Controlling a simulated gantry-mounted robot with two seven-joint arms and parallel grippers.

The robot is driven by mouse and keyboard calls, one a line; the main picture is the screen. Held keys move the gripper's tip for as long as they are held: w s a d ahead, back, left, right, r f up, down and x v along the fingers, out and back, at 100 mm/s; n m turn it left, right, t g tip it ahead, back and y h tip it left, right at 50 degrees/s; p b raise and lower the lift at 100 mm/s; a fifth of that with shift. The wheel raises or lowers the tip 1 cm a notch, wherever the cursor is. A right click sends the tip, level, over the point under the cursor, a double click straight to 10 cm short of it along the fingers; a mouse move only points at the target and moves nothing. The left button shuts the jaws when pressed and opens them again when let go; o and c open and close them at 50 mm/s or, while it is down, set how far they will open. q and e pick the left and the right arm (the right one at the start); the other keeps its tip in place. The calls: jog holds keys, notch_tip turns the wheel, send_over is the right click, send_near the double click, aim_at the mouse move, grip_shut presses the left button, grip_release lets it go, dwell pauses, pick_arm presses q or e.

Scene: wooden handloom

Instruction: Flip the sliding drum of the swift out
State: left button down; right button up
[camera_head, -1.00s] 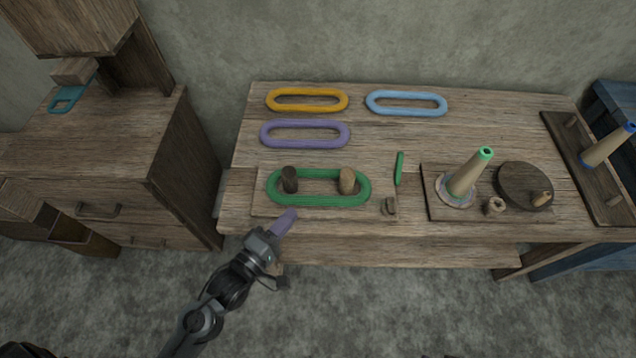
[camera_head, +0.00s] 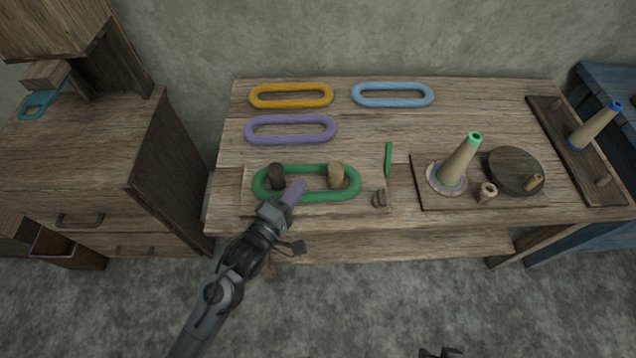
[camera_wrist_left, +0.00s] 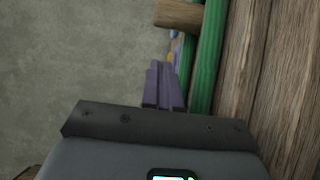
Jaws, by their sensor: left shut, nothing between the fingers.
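The swift's board (camera_head: 249,205) lies at the front left of the table. It carries a dark drum (camera_head: 276,176) on the left and a lighter drum (camera_head: 336,174) on the right. A green yarn loop (camera_head: 320,196) runs around both drums. My left gripper (camera_head: 298,188) has purple fingers, is shut and empty, and is at the loop's front run between the drums. In the left wrist view its fingers (camera_wrist_left: 165,86) are beside the green strands (camera_wrist_left: 207,58), with a wooden drum (camera_wrist_left: 180,14) beyond. I cannot tell whether they touch the loop.
Orange (camera_head: 291,104), blue (camera_head: 392,102) and purple (camera_head: 290,140) loops lie behind. A green strip (camera_head: 388,159) and a small wooden piece (camera_head: 380,198) are right of the swift. A cone (camera_head: 460,160) and round disc (camera_head: 516,170) stand farther right.

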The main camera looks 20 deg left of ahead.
aim_at(336, 175)
pick_arm(q)
jog(key=w+d, duration=0.1)
jog(key=w, duration=0.1)
jog(key=w+d+b, duration=0.1)
jog(key=shift+w+d+b, duration=0.3)
jog(key=shift+w+d, duration=0.05)
jog(key=shift+d, duration=0.05)
jog(key=shift+w+d, duration=0.25)
jog(key=shift+d, duration=0.2)
pick_arm(e)
jog(key=shift+f, duration=1.2)
jog(key=shift+d, duration=0.1)
